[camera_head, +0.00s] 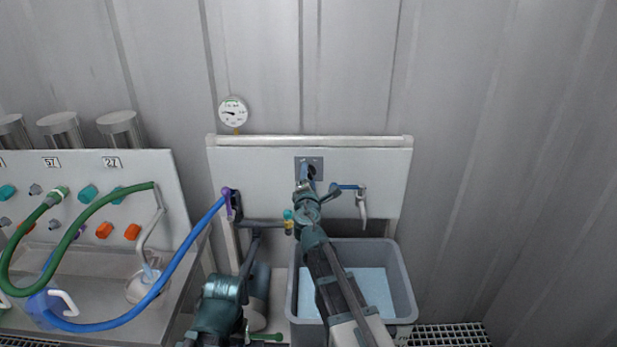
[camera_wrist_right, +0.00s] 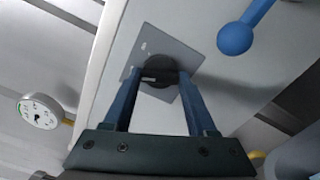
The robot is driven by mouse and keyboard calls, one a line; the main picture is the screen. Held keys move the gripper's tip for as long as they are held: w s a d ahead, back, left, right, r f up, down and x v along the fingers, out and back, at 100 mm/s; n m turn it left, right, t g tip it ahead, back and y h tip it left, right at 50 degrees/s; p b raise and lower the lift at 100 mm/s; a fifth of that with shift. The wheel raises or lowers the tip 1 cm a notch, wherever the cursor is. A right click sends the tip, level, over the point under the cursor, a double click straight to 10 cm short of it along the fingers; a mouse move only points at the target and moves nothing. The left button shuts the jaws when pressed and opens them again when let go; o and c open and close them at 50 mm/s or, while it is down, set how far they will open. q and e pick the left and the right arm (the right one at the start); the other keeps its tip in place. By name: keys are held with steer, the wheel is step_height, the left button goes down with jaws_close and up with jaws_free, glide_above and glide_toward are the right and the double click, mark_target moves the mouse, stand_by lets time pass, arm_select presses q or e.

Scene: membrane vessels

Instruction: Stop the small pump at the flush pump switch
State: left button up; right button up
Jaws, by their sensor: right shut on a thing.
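The flush pump switch is a round dark knob (camera_wrist_right: 160,84) on a square grey plate (camera_wrist_right: 152,42), set in the pale wall panel. In the head view the plate (camera_head: 300,160) sits at the panel's upper middle. My right gripper (camera_head: 308,176) reaches up to it. In the right wrist view its two blue fingers (camera_wrist_right: 160,78) stand on either side of the knob, shut on it. The knob is partly hidden by the fingers, and its setting cannot be read. My left arm is at the lower left of centre; its gripper's jaws cannot be made out.
A dial gauge (camera_head: 233,112) is above the panel. A blue-handled tap (camera_head: 361,199) is right of the plate. A grey tub (camera_head: 407,290) stands below. A blue hose (camera_head: 180,262) and a green hose (camera_head: 92,208) run over the left bench.

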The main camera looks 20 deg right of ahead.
steer(key=shift+s+n, duration=0.1)
steer(key=shift+n, duration=0.5)
steer(key=o, duration=1.4)
steer(key=shift+c, duration=0.2)
